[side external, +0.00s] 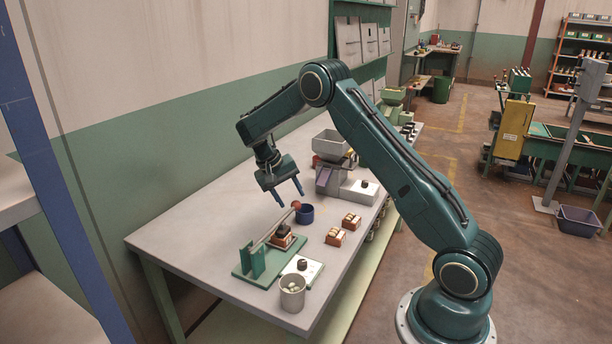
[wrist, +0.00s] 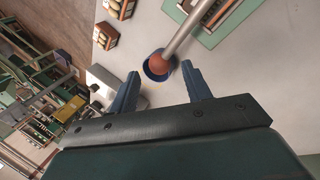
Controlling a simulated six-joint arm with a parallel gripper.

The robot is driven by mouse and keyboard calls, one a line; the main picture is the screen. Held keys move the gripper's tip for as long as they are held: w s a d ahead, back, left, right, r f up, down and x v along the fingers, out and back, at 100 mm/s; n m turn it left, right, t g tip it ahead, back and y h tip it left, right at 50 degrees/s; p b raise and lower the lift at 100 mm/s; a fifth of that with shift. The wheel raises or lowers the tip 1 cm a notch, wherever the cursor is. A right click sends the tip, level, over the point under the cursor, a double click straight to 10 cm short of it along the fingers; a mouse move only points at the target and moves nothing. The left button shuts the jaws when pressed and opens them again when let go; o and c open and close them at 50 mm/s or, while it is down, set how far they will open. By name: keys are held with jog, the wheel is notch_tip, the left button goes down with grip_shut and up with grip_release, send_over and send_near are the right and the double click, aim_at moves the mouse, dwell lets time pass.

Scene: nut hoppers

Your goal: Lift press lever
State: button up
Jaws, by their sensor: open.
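The press (side external: 254,262) has a green base and upright at the near left of the bench. Its grey lever (side external: 272,232) slants up from the upright to a round reddish-brown knob (side external: 296,205). In the wrist view the lever (wrist: 195,25) comes in from the top and its knob (wrist: 163,60) shows between and beyond my fingertips. My gripper (side external: 291,193) is open and empty, its blue fingers pointing down just above the knob in the side view. Any gap or contact between fingers and knob is hard to judge, but none appears closed on it.
A metal cup (side external: 292,292) with pale pieces stands at the front. A grey hopper (side external: 330,146) is behind. The bench top (side external: 190,235) at left is clear.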

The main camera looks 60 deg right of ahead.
jog(key=shift+x, duration=1.45)
jog(key=shift+c, duration=0.4)
grip_shut()
